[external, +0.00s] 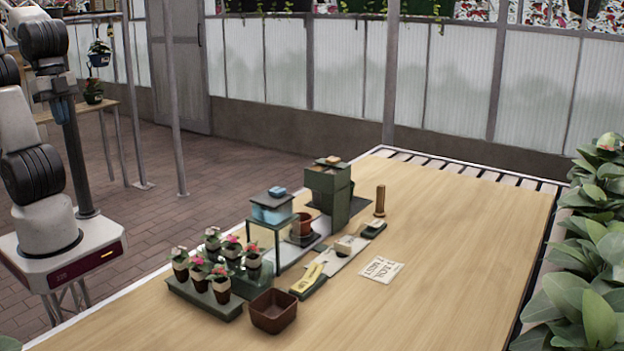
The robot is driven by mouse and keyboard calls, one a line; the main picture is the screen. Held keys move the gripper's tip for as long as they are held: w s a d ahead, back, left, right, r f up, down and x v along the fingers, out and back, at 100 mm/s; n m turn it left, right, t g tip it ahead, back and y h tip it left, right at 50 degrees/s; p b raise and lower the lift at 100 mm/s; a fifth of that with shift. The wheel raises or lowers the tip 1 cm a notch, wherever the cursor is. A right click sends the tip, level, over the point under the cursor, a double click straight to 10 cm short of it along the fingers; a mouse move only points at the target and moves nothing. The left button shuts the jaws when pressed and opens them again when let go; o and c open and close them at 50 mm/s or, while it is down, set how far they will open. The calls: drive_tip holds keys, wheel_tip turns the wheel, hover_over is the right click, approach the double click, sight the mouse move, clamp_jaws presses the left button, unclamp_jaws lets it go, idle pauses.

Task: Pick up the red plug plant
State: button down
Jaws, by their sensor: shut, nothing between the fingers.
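Several small plug plants in dark pots stand on a dark green tray (180,290) at the near left of the table. Their flowers range from pale pink to red. One plant with a reddish flower (253,258) stands at the right of the group; another reddish one (231,246) is behind it. At this size I cannot tell for sure which is the red one. My gripper (63,110) hangs at the upper left, beyond the table's left edge and well away from the plants. It is shut and empty, though its fingers show small and indistinct.
An empty brown square pot (273,311) is right of the tray. A green stand with a blue box (271,208), a tall green box (327,190), a terracotta pot (303,224) and a yellow-labelled block (307,278) stand nearby. The table's right side is clear; leafy plants (590,250) border it.

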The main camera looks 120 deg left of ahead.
idle(0.4)
drive_tip(key=c, duration=0.7)
unclamp_jaws()
